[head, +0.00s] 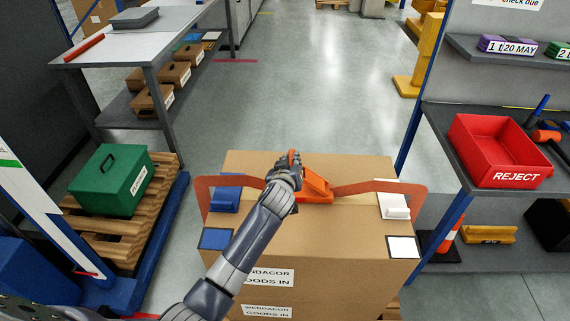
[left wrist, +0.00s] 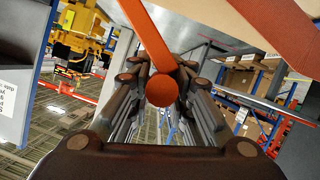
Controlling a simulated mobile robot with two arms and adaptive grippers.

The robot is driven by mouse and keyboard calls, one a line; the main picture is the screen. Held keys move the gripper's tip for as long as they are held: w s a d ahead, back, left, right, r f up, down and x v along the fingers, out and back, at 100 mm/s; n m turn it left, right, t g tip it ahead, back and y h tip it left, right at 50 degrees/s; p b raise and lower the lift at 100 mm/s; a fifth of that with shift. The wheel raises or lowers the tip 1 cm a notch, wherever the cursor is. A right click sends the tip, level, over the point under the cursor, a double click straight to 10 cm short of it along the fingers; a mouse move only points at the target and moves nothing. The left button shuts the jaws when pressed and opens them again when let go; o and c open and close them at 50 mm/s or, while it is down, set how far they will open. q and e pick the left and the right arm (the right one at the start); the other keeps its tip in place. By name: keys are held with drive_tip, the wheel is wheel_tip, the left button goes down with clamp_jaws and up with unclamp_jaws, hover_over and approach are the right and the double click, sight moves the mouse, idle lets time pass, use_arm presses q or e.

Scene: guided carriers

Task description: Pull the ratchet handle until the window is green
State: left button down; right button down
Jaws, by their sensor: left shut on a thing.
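A large cardboard box (head: 330,235) stands in front of me with an orange-brown strap (head: 375,187) across its top. An orange ratchet (head: 317,186) sits on the strap near the middle of the box. My left gripper (head: 293,168) is at the ratchet's left side, with a bit of orange showing at its fingers. In the left wrist view the orange handle (left wrist: 148,35) with its round end (left wrist: 162,90) lies between the fingers of my left gripper (left wrist: 160,78), which is shut on it. I cannot make out the ratchet's window. My right gripper is not in view.
A blue corner piece (head: 226,198) and a white one (head: 394,205) sit under the strap. A green case (head: 110,183) rests on a pallet at left. A red reject bin (head: 498,150) stands on the right shelf. Clear floor (head: 290,80) lies beyond the box.

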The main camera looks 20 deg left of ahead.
use_arm(q)
drive_tip(key=shift+w+d+r+m, duration=0.25)
drive_tip(key=shift+d+r, duration=0.2)
drive_tip(key=shift+r, duration=0.25)
drive_tip(key=shift+w+d+r+m+y+p, duration=0.15)
drive_tip(key=shift+d+r+m+y, duration=0.3)
drive_tip(key=shift+d, duration=0.2)
drive_tip(key=shift+w+d+r+m+y+p, duration=0.15)
drive_tip(key=shift+d+r+m+y, duration=0.25)
drive_tip(key=shift+d, duration=0.2)
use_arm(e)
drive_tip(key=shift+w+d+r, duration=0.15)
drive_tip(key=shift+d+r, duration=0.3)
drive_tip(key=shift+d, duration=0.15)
use_arm(q)
drive_tip(key=c, duration=1.5)
unclamp_jaws()
drive_tip(key=shift+f, duration=0.15)
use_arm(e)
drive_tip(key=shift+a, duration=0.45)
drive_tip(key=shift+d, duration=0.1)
